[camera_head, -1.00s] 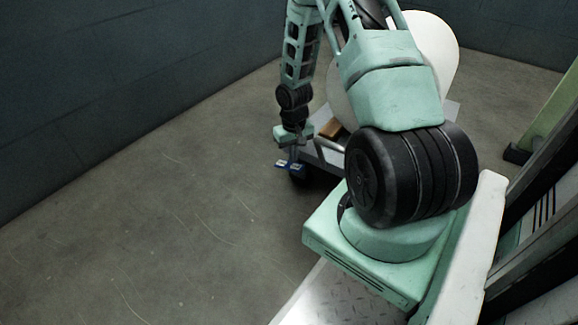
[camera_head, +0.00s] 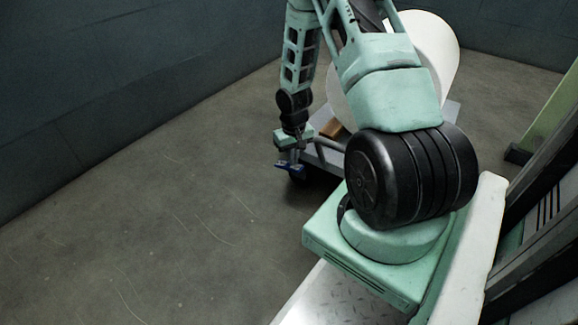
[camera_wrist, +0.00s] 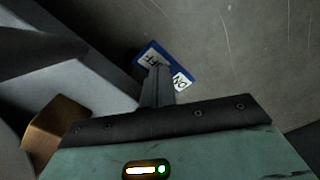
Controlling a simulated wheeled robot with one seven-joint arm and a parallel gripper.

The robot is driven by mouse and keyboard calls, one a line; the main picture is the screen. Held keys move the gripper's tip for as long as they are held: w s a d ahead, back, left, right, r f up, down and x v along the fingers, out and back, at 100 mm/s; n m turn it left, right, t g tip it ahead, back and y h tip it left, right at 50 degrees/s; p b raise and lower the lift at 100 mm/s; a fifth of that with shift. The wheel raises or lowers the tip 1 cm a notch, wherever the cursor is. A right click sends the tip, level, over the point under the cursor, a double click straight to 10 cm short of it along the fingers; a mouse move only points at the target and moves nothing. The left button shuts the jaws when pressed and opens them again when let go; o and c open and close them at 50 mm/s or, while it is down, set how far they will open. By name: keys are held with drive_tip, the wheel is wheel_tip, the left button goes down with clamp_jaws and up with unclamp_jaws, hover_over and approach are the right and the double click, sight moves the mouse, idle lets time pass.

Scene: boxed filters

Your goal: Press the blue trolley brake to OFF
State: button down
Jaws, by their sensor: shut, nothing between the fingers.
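The blue trolley brake (camera_wrist: 174,64) is a small pedal with white OFF and ON labels. In the wrist view OFF is at its upper left and ON at its lower right. My gripper (camera_wrist: 158,72) is shut and empty, its fingers overlapping the pedal's near edge between the two labels. Whether the tips touch it cannot be told. In the head view the brake (camera_head: 285,168) sits low at the trolley's near corner, right below my gripper (camera_head: 292,160). The trolley (camera_head: 325,156) is grey and partly hidden behind my arm.
A large white cylinder (camera_head: 440,45) and a brown block (camera_head: 331,130) are on the trolley. A dark wheel (camera_head: 298,178) shows under its corner. The floor to the left is clear up to the dark wall (camera_head: 100,80). A green post (camera_head: 548,115) stands at the right.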

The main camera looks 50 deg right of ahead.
drive_tip(key=shift+f+b, duration=0.3)
drive_tip(key=shift+f, duration=0.35)
drive_tip(key=shift+r, duration=0.1)
idle(0.3)
wheel_tip(320, 180, up, 7)
drive_tip(key=p, duration=0.7)
drive_tip(key=shift+p, duration=0.3)
